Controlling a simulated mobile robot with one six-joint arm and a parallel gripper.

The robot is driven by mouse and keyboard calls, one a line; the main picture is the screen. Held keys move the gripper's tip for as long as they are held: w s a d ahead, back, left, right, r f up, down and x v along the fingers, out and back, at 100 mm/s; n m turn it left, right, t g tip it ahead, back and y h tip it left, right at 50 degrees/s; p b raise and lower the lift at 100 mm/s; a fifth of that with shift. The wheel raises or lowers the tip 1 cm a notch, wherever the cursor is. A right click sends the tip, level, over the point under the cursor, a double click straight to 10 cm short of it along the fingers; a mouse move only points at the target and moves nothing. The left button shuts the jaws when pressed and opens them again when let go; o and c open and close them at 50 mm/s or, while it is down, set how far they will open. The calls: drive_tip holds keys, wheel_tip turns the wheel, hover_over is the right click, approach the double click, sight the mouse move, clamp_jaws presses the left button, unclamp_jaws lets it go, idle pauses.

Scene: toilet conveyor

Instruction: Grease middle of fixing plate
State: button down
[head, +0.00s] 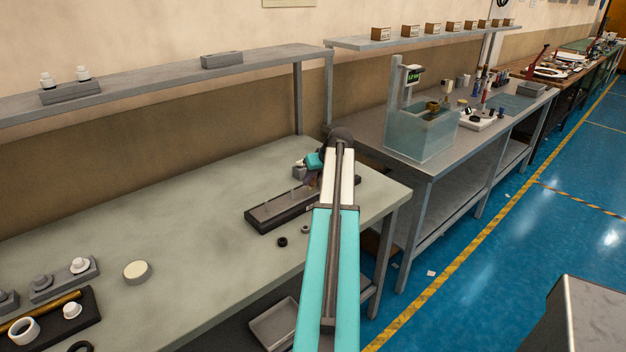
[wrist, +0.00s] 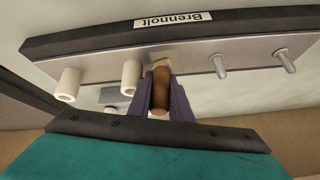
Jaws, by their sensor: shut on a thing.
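The fixing plate (head: 277,211) is a grey metal bar on a dark base, lying on the near workbench. In the wrist view the plate (wrist: 190,62) carries two white sleeves (wrist: 131,76) on the left and two bare metal pins (wrist: 218,66) on the right. A "Brennolt" label (wrist: 172,20) is on its dark base. My gripper (wrist: 161,92) has purple fingers shut on a brown wooden handle, probably a brush (wrist: 160,88). Its pale tip is at the middle of the plate, between sleeves and pins; contact is unclear. In the head view my arm partly hides my gripper (head: 313,176).
Two small rings (head: 282,242) lie in front of the plate. A pale round tin (head: 137,271) and blocks with fittings (head: 64,279) stand at the bench's left. A shelf (head: 150,76) runs behind. A glass tank (head: 421,130) stands on the farther bench. The bench middle is clear.

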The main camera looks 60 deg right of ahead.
drive_tip(key=shift+w, duration=0.2)
drive_tip(key=shift+w+d, duration=0.35)
drive_tip(key=shift+w, duration=0.4)
drive_tip(key=shift+s, duration=0.1)
drive_tip(key=shift+s+a, duration=0.3)
drive_tip(key=shift+s, duration=0.55)
drive_tip(key=shift+s+a, duration=0.1)
drive_tip(key=shift+s+a, duration=0.25)
drive_tip(key=shift+s, duration=0.5)
drive_tip(key=shift+w+d, duration=0.1)
drive_tip(key=shift+w, duration=0.1)
drive_tip(key=shift+w+d, duration=0.25)
drive_tip(key=shift+w, duration=0.45)
drive_tip(key=shift+w, duration=0.1)
